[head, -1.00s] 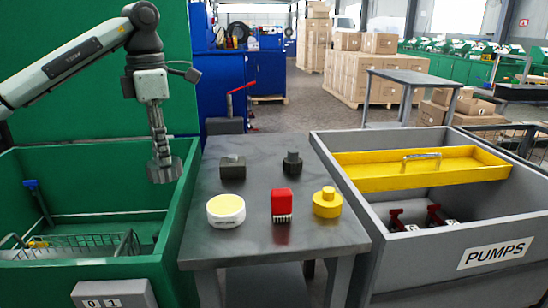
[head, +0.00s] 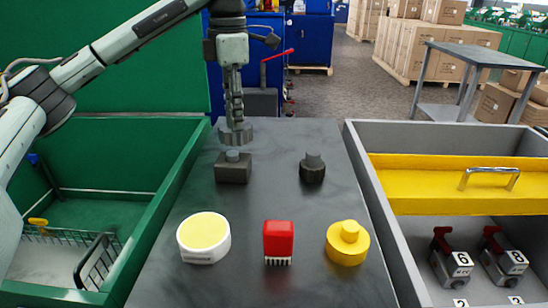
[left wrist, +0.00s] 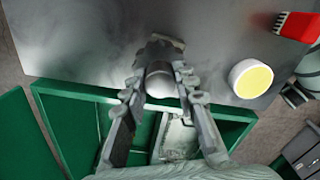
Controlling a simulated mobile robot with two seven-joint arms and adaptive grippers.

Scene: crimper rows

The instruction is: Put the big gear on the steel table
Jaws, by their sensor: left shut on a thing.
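The big gear (head: 236,134) is a grey toothed disc in the head view. My left gripper (head: 235,112) points down and is shut on it from above. The gear shows over the back left of the steel table (head: 275,215), just behind a dark square block with a knob (head: 233,169). I cannot tell whether it touches the table. In the left wrist view, a rounded grey part (left wrist: 160,84) shows between the fingers, with the table (left wrist: 90,35) beyond. My right gripper is not in view.
On the table are a dark knobbed piece (head: 312,169), a white tub with yellow top (head: 204,238), a red brush (head: 278,241) and a yellow knobbed disc (head: 347,243). A green bin (head: 165,235) stands left, a grey bin (head: 380,215) right. The table's middle is clear.

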